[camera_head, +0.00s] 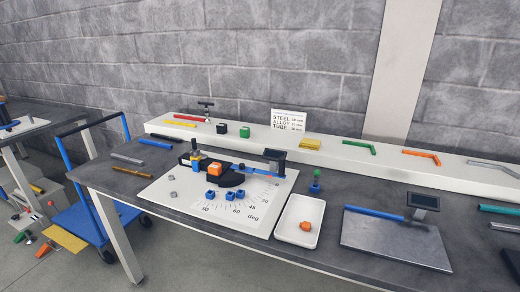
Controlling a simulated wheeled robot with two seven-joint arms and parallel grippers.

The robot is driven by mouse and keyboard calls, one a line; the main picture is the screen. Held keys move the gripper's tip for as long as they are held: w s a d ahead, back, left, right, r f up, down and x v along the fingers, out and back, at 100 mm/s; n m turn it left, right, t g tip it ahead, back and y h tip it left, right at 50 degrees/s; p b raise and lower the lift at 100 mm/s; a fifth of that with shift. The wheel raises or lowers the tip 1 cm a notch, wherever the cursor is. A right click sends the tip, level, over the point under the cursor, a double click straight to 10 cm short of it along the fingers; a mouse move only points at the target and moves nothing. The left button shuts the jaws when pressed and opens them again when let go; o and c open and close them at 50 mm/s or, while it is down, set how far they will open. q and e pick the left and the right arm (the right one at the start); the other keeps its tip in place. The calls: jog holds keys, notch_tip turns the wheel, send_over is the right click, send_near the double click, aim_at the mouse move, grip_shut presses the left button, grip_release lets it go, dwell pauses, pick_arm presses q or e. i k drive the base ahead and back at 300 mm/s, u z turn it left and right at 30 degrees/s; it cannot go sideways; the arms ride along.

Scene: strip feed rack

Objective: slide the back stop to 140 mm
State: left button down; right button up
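Neither of my grippers shows in the head view. On the grey workbench (330,259) a white board (165,198) with an angle scale marked in deg carries a bending tool. The tool has an orange block (214,168), a dark curved plate (226,180) and a blue bar (240,166) reaching right to a dark upright block (275,158). Farther right, a grey plate (395,243) has a blue rail (375,212) along its back edge, with a dark display-like box (426,201) near its right end. I cannot tell which part is the back stop, and no millimetre reading is legible.
A white tray (287,233) holds an orange piece (306,226). Behind, a pale shelf (345,153) carries coloured strips, small blocks and a sign (288,120). Loose bars (128,158) lie at the bench's left. A blue trolley (82,211) stands on the floor at left.

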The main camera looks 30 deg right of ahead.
aim_at(197, 158)
jog(key=z, duration=1.05)
jog(key=i, duration=1)
